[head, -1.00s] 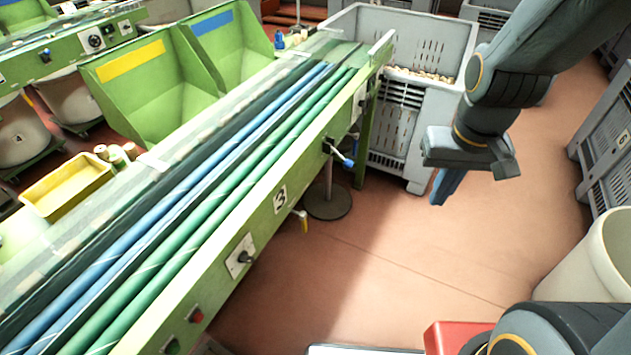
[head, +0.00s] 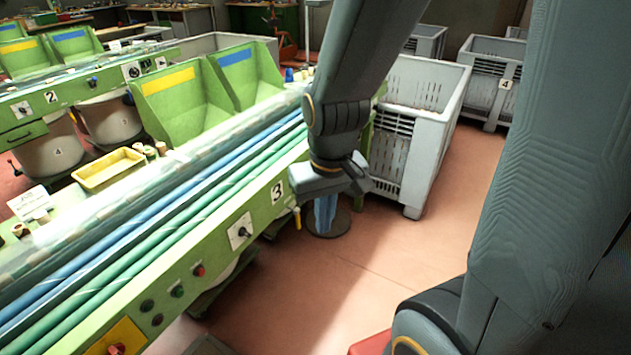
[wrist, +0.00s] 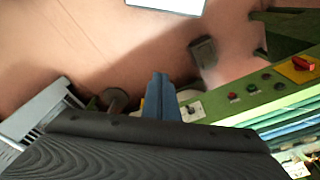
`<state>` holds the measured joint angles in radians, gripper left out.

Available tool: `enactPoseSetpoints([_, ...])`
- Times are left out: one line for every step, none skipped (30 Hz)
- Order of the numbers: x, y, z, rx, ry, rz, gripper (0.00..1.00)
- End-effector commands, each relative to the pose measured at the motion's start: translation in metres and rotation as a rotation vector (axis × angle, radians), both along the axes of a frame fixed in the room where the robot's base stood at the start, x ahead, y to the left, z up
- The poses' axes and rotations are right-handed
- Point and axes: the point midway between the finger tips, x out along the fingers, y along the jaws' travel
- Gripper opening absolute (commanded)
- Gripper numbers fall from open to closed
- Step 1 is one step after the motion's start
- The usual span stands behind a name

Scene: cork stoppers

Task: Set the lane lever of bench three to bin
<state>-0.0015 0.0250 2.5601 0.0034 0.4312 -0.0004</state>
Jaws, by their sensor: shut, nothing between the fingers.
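Bench three is the green bench with the "3" plate (head: 277,191) on its front side. A white plate with a black switch knob (head: 240,232) is on that side, and a small yellow handle (head: 297,218) hangs right of the number. The blue-handled lever seen earlier further along this side is now hidden behind my arm. My gripper (head: 325,213), with blue fingers, is shut and empty, pointing down just off the bench side, right of the yellow handle. In the wrist view its fingers (wrist: 160,95) appear beside the switch plate (wrist: 191,111). I see no contact.
Red, green and black buttons (head: 177,291) and a red knob on a yellow plate (head: 116,345) are nearer on the bench side. A grey crate (head: 408,150) stands beyond my gripper. A round stand foot (head: 342,222) is on the floor behind the fingers. Open floor (head: 400,270) lies right.

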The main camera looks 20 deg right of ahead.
Motion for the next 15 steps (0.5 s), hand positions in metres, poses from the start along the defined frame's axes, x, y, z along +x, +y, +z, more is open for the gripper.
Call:
enactPoseSetpoints([0.000, 0.000, 0.000, 0.000, 0.000, 0.000, 0.00])
enactPoseSetpoints([0.000, 0.000, 0.000, 0.000, 0.000, 0.000, 0.00])
enactPoseSetpoints([0.000, 0.000, 0.000, 0.000, 0.000, 0.000, 0.00])
enactPoseSetpoints([0.000, 0.000, 0.000, 0.000, 0.000, 0.000, 0.00])
enactPoseSetpoints([0.000, 0.000, 0.000, 0.000, 0.000, 0.000, 0.00])
enactPoseSetpoints([0.000, 0.000, 0.000, 0.000, 0.000, 0.000, 0.00])
enactPoseSetpoints([0.001, 0.000, -0.001, 0.000, -0.001, 0.001, 0.00])
enactPoseSetpoints([0.002, 0.000, -0.002, 0.000, -0.004, 0.005, 0.00])
enactPoseSetpoints([0.007, 0.001, -0.005, 0.001, -0.012, 0.013, 0.00])
enactPoseSetpoints([0.012, 0.002, -0.008, 0.002, -0.023, 0.022, 0.00])
enactPoseSetpoints([0.019, 0.003, -0.013, 0.003, -0.037, 0.038, 0.00])
enactPoseSetpoints([0.031, 0.004, -0.021, 0.003, -0.062, 0.065, 0.00])
enactPoseSetpoints([0.042, 0.005, -0.028, 0.002, -0.086, 0.087, 0.00])
enactPoseSetpoints([0.055, 0.006, -0.036, -0.001, -0.114, 0.115, 0.00])
enactPoseSetpoints([0.075, 0.008, -0.047, -0.009, -0.157, 0.155, 0.00])
